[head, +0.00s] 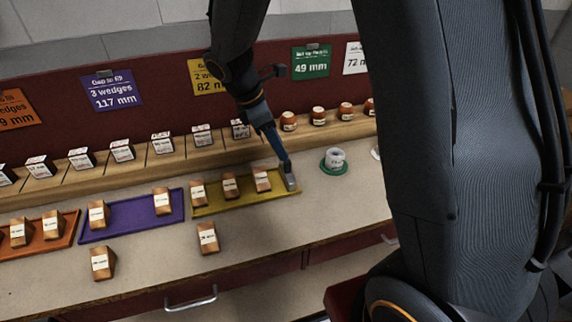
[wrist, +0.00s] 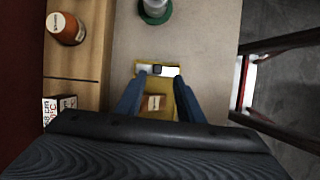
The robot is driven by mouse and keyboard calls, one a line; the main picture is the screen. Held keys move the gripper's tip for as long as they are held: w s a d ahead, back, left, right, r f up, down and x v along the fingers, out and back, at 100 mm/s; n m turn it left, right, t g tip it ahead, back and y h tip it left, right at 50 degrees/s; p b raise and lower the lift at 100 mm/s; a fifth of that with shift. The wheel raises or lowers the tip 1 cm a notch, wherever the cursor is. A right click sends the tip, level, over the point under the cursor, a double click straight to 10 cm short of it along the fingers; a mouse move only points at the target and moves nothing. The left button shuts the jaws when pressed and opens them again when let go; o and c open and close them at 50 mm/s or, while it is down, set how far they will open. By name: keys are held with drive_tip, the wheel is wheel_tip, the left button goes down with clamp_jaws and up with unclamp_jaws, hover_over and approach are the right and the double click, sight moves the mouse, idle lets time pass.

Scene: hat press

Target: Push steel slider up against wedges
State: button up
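The steel slider (head: 291,181) is a small grey block at the right end of the yellow tray (head: 230,205). In the wrist view it shows as a grey and white piece (wrist: 159,70) just beyond my fingertips. My gripper (head: 283,158) points down at the slider; its blue fingers are apart in the wrist view (wrist: 157,86). Whether they touch the slider cannot be told. Three wooden wedges stand in the yellow tray: left (head: 198,192), middle (head: 230,186) and right (head: 262,180). The right wedge is close to the slider. One wedge (wrist: 153,104) shows between my fingers.
A purple tray (head: 130,219) and an orange tray (head: 62,237) lie to the left. Loose wedges stand in front (head: 207,238) (head: 103,263). A green round base with a pale cylinder (head: 335,160) stands right of the slider. A wooden shelf (head: 185,155) runs behind.

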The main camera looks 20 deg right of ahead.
sight(287, 161)
drive_tip(key=p+x, duration=0.1)
drive_tip(key=x, duration=0.7)
drive_tip(key=shift+w, duration=0.2)
